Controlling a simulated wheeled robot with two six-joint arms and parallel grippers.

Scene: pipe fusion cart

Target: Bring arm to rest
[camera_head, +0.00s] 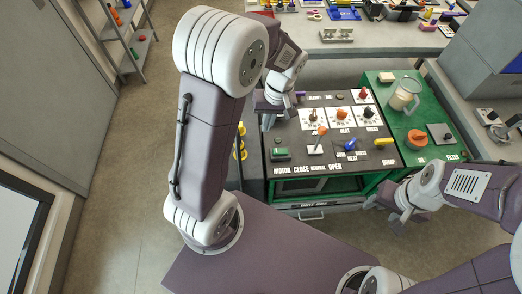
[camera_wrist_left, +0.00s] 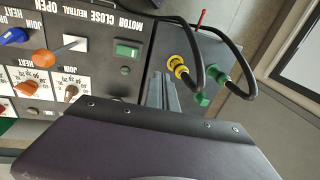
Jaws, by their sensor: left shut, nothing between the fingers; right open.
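My left arm rises at the left of the head view and bends over the cart. My left gripper (camera_head: 267,122) points down above the far left edge of the dark control panel (camera_head: 297,160). It is shut and empty. In the left wrist view its fingers (camera_wrist_left: 161,92) are together beside the panel edge, near the yellow and green hose fittings (camera_wrist_left: 180,69). My right gripper (camera_head: 402,214) is open and empty at the lower right, in front of the cart. The panel carries a lever (camera_head: 317,138), a green switch (camera_head: 279,154) and several knobs.
A green cart top (camera_head: 430,123) at the right holds a clear jug (camera_head: 405,94) and an orange round part (camera_head: 416,137). A workbench (camera_head: 384,37) with tools stands behind. A shelf rack (camera_head: 130,38) stands at the far left. The floor (camera_head: 130,150) at the left is clear.

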